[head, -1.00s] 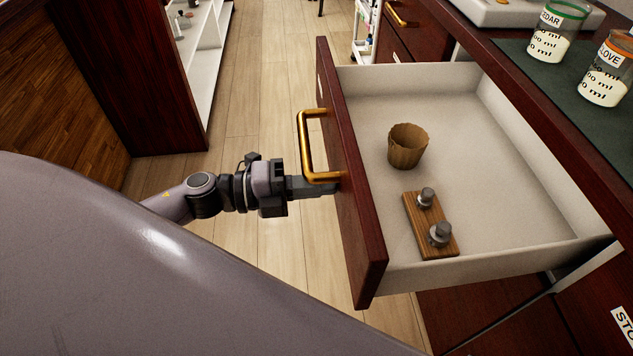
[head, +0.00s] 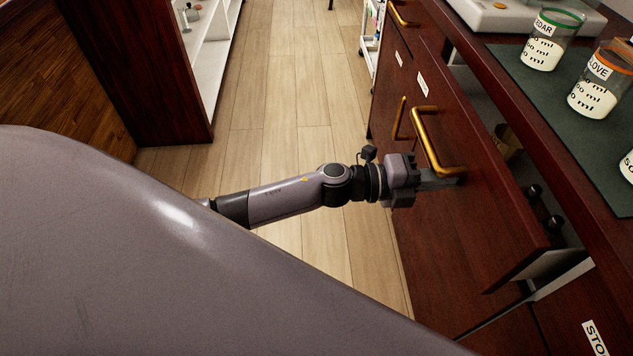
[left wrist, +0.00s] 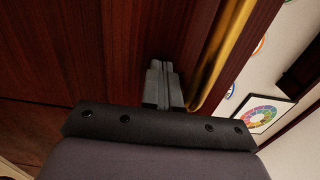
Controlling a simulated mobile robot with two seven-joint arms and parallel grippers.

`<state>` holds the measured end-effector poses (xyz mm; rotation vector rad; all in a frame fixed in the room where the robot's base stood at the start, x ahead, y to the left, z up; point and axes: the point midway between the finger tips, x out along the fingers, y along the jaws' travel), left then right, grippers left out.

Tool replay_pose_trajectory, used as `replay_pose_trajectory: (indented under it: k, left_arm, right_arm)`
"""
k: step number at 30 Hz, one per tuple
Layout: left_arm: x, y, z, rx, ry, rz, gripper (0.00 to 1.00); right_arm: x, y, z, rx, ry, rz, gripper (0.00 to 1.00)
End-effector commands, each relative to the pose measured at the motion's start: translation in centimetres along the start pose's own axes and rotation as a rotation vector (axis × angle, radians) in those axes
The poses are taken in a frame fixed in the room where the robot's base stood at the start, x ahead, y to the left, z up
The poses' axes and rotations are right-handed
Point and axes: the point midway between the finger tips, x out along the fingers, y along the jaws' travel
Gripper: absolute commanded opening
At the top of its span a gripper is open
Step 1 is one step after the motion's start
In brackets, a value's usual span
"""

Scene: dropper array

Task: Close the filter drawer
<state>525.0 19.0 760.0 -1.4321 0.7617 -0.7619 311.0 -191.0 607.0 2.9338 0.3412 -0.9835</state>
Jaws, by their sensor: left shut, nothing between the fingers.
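The dark red drawer front (head: 475,190) stands a short way out from the cabinet, with a narrow opening behind it. Its gold handle (head: 425,138) is on the outer face. My left gripper (head: 452,177) is shut and empty, its fingertips at the drawer front beside the handle's near end. In the left wrist view the shut fingers (left wrist: 163,82) point at the dark red wood, with the gold handle (left wrist: 228,45) just right of them. Inside the opening, a brown cup (head: 507,143) and dark knobs (head: 553,224) show partly. My right gripper is out of view.
The counter above holds a green mat (head: 535,95) with labelled jars, including a green-rimmed one (head: 545,45) and an orange-rimmed one (head: 597,85). Other drawers adjoin. The wooden floor (head: 290,110) left of the cabinet is clear up to white shelves (head: 212,60).

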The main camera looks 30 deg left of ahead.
Motion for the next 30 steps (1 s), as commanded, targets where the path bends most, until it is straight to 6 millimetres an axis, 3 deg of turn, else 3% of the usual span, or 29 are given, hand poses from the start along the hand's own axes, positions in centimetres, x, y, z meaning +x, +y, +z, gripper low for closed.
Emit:
replay_pose_trajectory:
  k: [6,15,30]
  left_arm:
    - [4.2,0.2,0.0,0.0,0.001,-0.001,0.0]
    - [7.4,0.2,0.0,0.0,0.0,0.001,0.0]
    - [6.3,0.1,0.8,-0.001,-0.002,0.001,0.0]
  right_arm:
    - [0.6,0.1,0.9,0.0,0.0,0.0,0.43]
    - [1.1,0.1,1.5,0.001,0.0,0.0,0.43]
    - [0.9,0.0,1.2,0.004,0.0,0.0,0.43]
